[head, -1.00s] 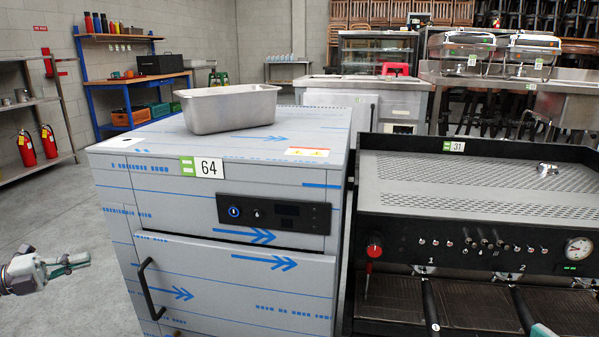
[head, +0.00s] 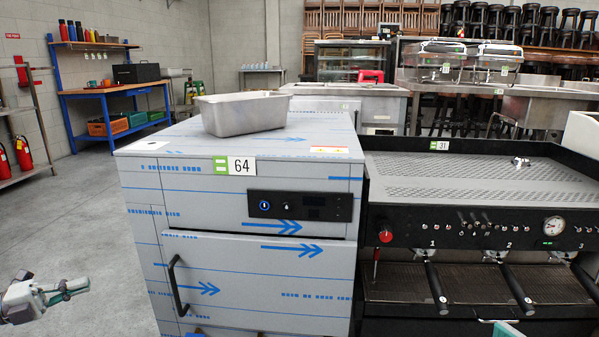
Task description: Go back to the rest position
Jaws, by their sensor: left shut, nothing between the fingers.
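My left gripper (head: 66,291) is at the lower left of the head view, over the open floor. It is shut and empty, apart from the cabinet beside it. A small greenish tip (head: 507,328) shows at the bottom edge in front of the coffee machine; it may be part of my right gripper, but too little shows to tell its state. A grey metal pan (head: 243,115) sits on top of the wrapped cabinet (head: 190,205) marked 64.
A black coffee machine (head: 480,190) marked 31 stands right of the cabinet. A blue-framed workbench (head: 110,90) and red fire extinguishers (head: 23,155) are at the left. Grey floor (head: 85,215) is clear left of the cabinet. Steel counters (head: 355,90) stand behind.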

